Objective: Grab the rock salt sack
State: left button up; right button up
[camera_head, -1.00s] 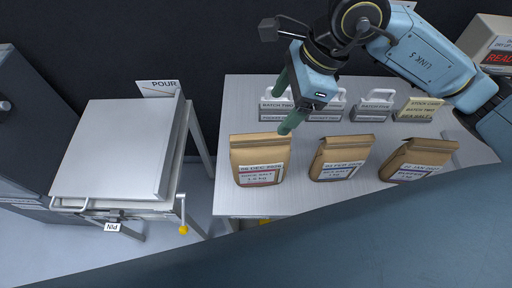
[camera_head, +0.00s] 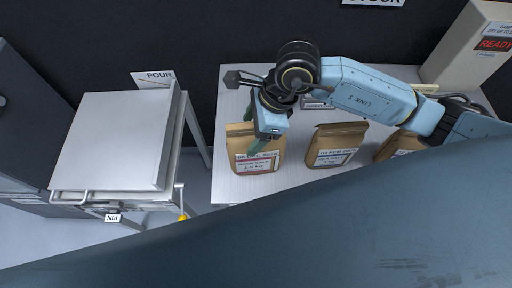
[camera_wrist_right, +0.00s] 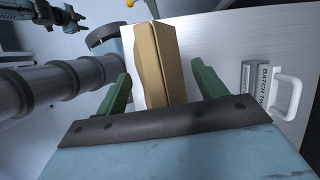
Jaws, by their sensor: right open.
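The rock salt sack (camera_head: 240,137) is the leftmost brown paper sack on the pale table (camera_head: 228,188). It stands with a white and red label facing me, its print hard to read. My right gripper (camera_head: 264,144) is over its right part and hides some of it. In the right wrist view, the sack (camera_wrist_right: 158,60) is between the two green fingers of my open right gripper (camera_wrist_right: 161,88), with gaps on both sides.
A second sack (camera_head: 335,144) stands to the right, and a third (camera_head: 392,147) is partly hidden. A block with a white handle (camera_wrist_right: 287,95) shows beside the gripper in the right wrist view. A grey lidded hopper (camera_head: 118,140) with a POUR sign (camera_head: 157,77) stands left of the table.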

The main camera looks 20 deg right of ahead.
grip_shut()
jog(key=shift+w+r, duration=0.1)
jog(key=shift+r, duration=0.05)
dwell(0.5)
